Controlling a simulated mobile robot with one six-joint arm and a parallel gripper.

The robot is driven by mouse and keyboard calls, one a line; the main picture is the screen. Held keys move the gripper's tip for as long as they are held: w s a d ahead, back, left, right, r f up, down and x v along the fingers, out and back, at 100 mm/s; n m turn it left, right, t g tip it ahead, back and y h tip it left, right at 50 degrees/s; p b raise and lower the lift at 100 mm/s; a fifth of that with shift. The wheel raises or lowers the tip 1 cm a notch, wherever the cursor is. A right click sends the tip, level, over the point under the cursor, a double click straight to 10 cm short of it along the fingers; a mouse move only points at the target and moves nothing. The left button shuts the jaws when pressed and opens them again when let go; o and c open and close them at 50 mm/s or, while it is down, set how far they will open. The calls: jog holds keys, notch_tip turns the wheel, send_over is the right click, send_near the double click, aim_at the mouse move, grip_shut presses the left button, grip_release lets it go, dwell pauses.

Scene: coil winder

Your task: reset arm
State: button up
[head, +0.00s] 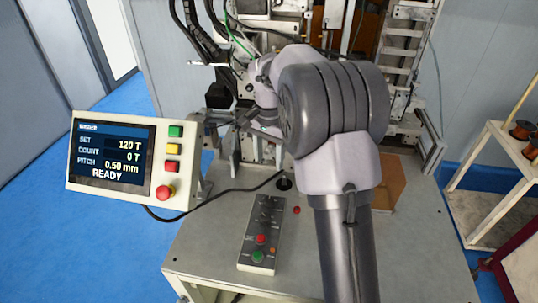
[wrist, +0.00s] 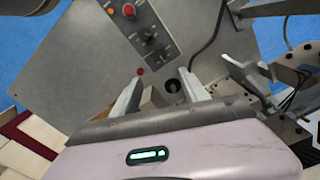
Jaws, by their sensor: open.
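My gripper (wrist: 160,90) is open in the wrist view, its two pale fingers apart with nothing held between them. It points down toward the grey machine table (wrist: 70,85). A black round fitting (wrist: 174,87) on the table shows between the fingers, with a tan block edge beside the left finger. In the head view my arm reaches up from the bottom and bends left in front of the winder (head: 395,60). The arm's thick joint hides part of the machine, and the gripper is hard to make out there.
The display panel (head: 115,160) at left reads SET 120 T, COUNT 0 T, PITCH 0.50 mm, READY. A control box (head: 258,232) with knobs and buttons lies on the table (head: 205,245). A cart (head: 495,190) with copper spools stands at right. Blue floor is clear at left.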

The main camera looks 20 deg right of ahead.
dwell(0.3)
jog(key=s+a+r+n+t+b, duration=0.1)
jog(key=s+a+n+t+b, duration=0.1)
jog(key=s+a+b, duration=0.45)
jog(key=s+a+r+n+t+b, duration=0.15)
jog(key=s+a+b, duration=0.25)
jog(key=s, duration=0.6)
jog(key=s+a+f+n+t+y+b, duration=0.2)
jog(key=s+f, duration=0.6)
jog(key=s, duration=0.4)
jog(key=a+n+b, duration=0.1)
jog(key=a+b, duration=0.1)
jog(key=b, duration=0.1)
jog(key=shift+a, duration=0.2)
